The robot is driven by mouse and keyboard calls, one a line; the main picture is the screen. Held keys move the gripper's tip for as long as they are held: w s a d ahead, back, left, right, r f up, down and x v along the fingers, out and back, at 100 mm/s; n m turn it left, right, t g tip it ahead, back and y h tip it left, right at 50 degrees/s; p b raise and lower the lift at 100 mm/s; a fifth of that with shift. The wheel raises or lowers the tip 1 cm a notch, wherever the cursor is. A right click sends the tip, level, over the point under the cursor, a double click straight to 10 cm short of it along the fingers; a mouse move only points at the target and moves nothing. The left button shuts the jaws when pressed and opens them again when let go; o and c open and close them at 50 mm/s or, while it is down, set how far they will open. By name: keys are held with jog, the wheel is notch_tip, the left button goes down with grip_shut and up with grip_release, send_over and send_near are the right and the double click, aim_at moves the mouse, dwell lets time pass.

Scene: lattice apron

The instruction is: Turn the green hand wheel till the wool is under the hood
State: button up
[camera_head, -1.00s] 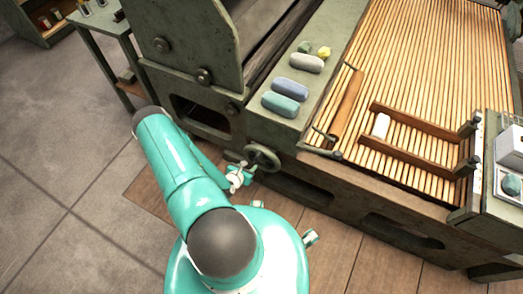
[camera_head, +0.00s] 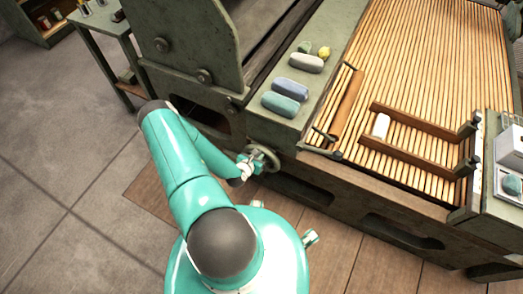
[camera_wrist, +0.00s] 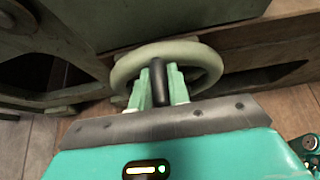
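The green hand wheel (camera_head: 264,157) is on the machine's front side, below the grey-green ledge. In the wrist view its round rim (camera_wrist: 205,57) is large, with a dark upright handle (camera_wrist: 157,82) in front of it. My gripper (camera_head: 247,165) is at the wheel; in the wrist view its pale green fingers (camera_wrist: 159,80) stand on both sides of the handle, close against it. The white wool roll (camera_head: 381,125) lies on the slatted apron (camera_head: 425,60) between two wooden rails. A large grey-green housing (camera_head: 190,40), perhaps the hood, stands at upper left.
A wooden roller (camera_head: 346,105) crosses the apron's near left end. A small green table (camera_head: 100,22) stands at upper left. The grey floor at left is clear.

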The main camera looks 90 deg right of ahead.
aim_at(275, 162)
jog(key=shift+c, duration=0.6)
jog(key=shift+s+a+f, duration=0.15)
jog(key=shift+s+a, duration=0.1)
jog(key=shift+s, duration=0.3)
jog(key=shift+s+a+f, duration=0.1)
jog(key=shift+s+a, duration=0.1)
jog(key=shift+s, duration=0.4)
jog(key=shift+s+a+f, duration=0.15)
jog(key=shift+s+a, duration=0.1)
jog(key=shift+s, duration=0.3)
jog(key=shift+s+a+f, duration=0.15)
jog(key=shift+s, duration=0.1)
jog(key=shift+s+a+f, duration=0.25)
jog(key=shift+s+f, duration=0.25)
jog(key=shift+s, duration=0.1)
jog(key=shift+s+a+f, duration=0.25)
jog(key=shift+s+f, duration=0.2)
jog(key=shift+s, duration=0.1)
